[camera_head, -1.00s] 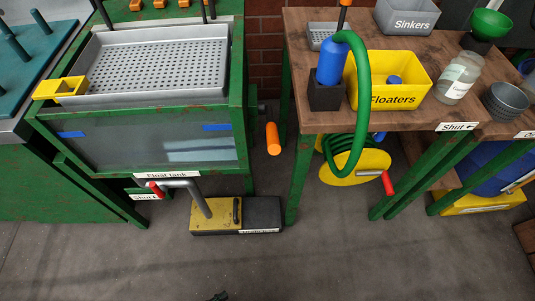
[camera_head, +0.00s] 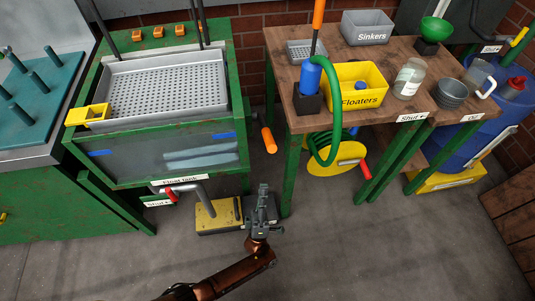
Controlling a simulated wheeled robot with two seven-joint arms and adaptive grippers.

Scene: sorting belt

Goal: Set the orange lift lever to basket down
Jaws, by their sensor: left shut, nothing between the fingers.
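The orange lift lever (camera_head: 269,140) sticks out from the right side of the green-framed float tank (camera_head: 175,165), angled downward. The grey perforated basket (camera_head: 165,85) sits at the top of the tank, its rim at or above the tank's edge. My left gripper (camera_head: 263,190) comes up from the bottom of the picture. It is shut and empty, below the orange lever in the picture and apart from it. It partly covers the dark end of the floor pedal. My right gripper is not in view.
A yellow and black floor pedal (camera_head: 220,215) and a red-handled drain valve (camera_head: 171,196) are below the tank. A wooden table (camera_head: 300,118) stands to the right, with a green hose (camera_head: 333,100) hanging over its front edge. The floor between them is open.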

